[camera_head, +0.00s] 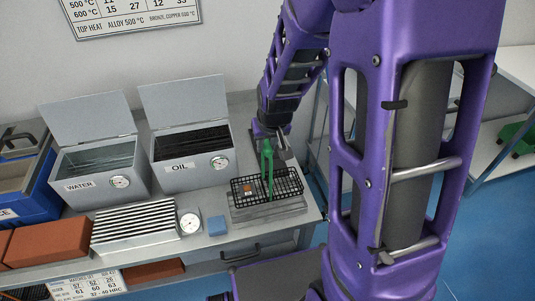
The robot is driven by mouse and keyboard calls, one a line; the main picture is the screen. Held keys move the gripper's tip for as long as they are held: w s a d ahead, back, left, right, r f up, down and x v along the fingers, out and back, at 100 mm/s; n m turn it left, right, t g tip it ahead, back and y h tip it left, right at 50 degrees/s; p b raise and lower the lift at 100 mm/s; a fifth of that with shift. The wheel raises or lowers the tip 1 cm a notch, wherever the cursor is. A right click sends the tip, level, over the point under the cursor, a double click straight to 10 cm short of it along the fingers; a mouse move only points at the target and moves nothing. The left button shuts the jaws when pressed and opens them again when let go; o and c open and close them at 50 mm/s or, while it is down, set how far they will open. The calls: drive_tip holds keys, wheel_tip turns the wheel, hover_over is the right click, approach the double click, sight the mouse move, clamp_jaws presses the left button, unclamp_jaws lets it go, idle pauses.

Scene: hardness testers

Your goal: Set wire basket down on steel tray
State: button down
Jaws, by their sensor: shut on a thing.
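The black wire basket (288,184) is at the right end of the bench, over the steel tray (245,213). A small orange-brown piece lies inside the basket. The basket looks level and very close to the tray; I cannot tell whether it touches. The exact grip point is too small to make out. The tray's front edge and a strip of its top show below the basket.
Behind stand the open oil tank (193,170) and water tank (98,188). Bricks (46,243) lie at left. The bench's right edge is close to the tray.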

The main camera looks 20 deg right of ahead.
drive_tip(key=shift+f+b, duration=2.15)
drive_tip(key=shift+f, duration=0.5)
drive_tip(key=shift+f+b, duration=0.35)
drive_tip(key=shift+f, duration=0.1)
drive_tip(key=c, duration=0.6)
unclamp_jaws()
